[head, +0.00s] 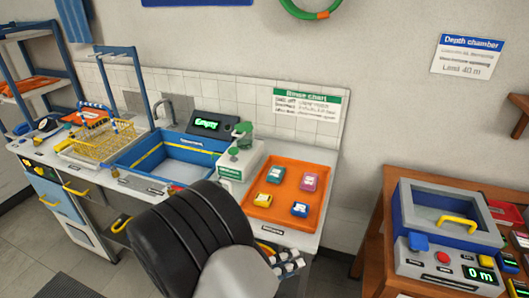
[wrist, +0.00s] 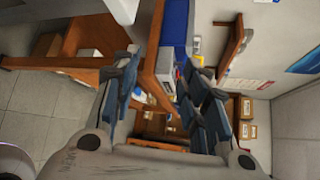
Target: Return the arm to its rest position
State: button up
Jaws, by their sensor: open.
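My gripper (wrist: 158,68) shows in the wrist view with its two dark blue-grey fingers spread wide apart. No held object is visible between them. Behind the fingers are wooden furniture and a blue and white unit, seen sideways. In the head view, part of my arm (head: 222,275) rises at the bottom centre, in front of the bench. Its dark ribbed part hides some of the bench front. The gripper's fingers cannot be made out clearly in the head view.
The bench carries a yellow basket (head: 90,140), a blue sink (head: 183,157), and an orange tray (head: 262,212) with several small coloured blocks. At right, a depth chamber (head: 445,220) with a yellow handle stands on a wooden table (head: 372,235). Grey floor (wrist: 48,105) shows at left in the wrist view.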

jog(key=s+d+r+m+g+y, duration=0.5)
jog(key=s+d+r+m+g, duration=0.4)
jog(key=m, duration=0.9)
jog(key=s+r+m+t+y, duration=0.5)
jog(key=s+r+m+y, duration=0.3)
jog(key=m, duration=1.2)
jog(key=shift+s+r+m+t, duration=0.3)
jog(key=shift+s+r+t, duration=0.1)
jog(key=shift+s+r, duration=0.15)
jog(key=shift+w+a, duration=0.1)
jog(key=shift+a, duration=0.1)
